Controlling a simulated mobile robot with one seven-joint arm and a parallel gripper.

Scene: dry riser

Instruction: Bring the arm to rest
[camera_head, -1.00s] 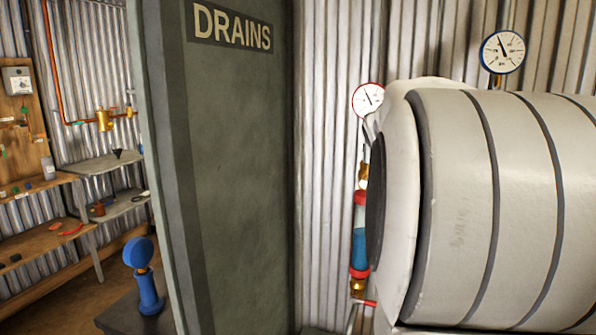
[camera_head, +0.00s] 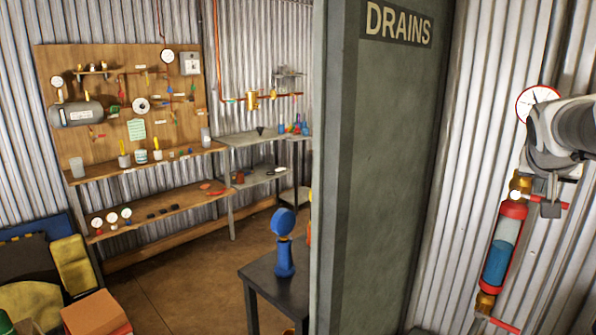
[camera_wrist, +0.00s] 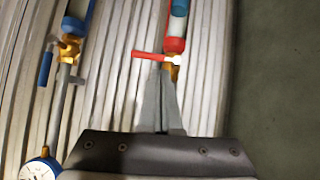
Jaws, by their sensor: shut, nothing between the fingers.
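My gripper (camera_head: 550,209) is at the right of the head view, at the end of my grey arm (camera_head: 567,137). In the wrist view its two grey fingers (camera_wrist: 161,82) are together with nothing between them. Their tips are close to a red lever (camera_wrist: 150,57) on a brass valve; I cannot tell whether they touch it. A red-capped sight tube with blue liquid (camera_head: 503,245) stands just below left of the gripper in the head view. Its end also shows in the wrist view (camera_wrist: 178,22).
A green-grey panel marked DRAINS (camera_head: 385,170) stands left of the arm. A red-rimmed gauge (camera_head: 536,101) is on the corrugated wall behind. A blue-handled fitting (camera_wrist: 46,66) and a blue gauge (camera_wrist: 38,169) are at left in the wrist view. A dark stand (camera_head: 262,277) holds a blue device (camera_head: 284,240).

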